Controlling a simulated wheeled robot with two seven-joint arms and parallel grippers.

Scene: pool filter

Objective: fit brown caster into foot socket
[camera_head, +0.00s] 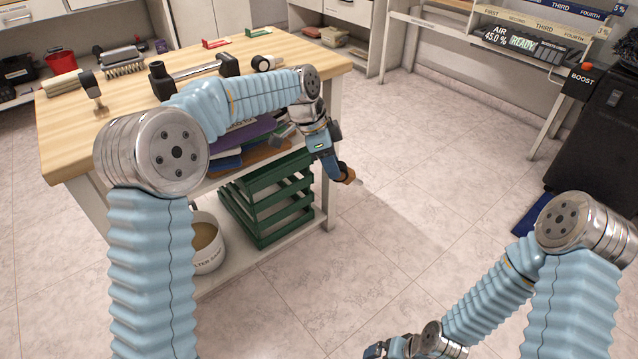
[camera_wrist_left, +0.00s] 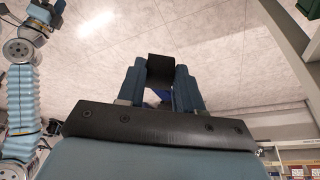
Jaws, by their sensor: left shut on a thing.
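My left gripper (camera_head: 343,172) hangs beside the right front leg of the wooden workbench, above the open floor, pointing down and to the right. It is shut on a small brown piece, the brown caster (camera_head: 348,174), with a pale tip sticking out beyond it. In the left wrist view the two blue fingers of the left gripper (camera_wrist_left: 161,88) stand either side of a dark block; I cannot tell which part of the caster this is. My right gripper (camera_head: 377,351) shows only partly at the bottom edge, and its jaws are not clear. I cannot make out a foot socket.
The workbench top (camera_head: 322,62) carries tools and a brush. A green crate (camera_head: 268,205) and a white bucket (camera_head: 207,243) stand on its lower shelf. A dark cabinet (camera_head: 597,150) with a BOOST button stands at the right. The tiled floor between is clear.

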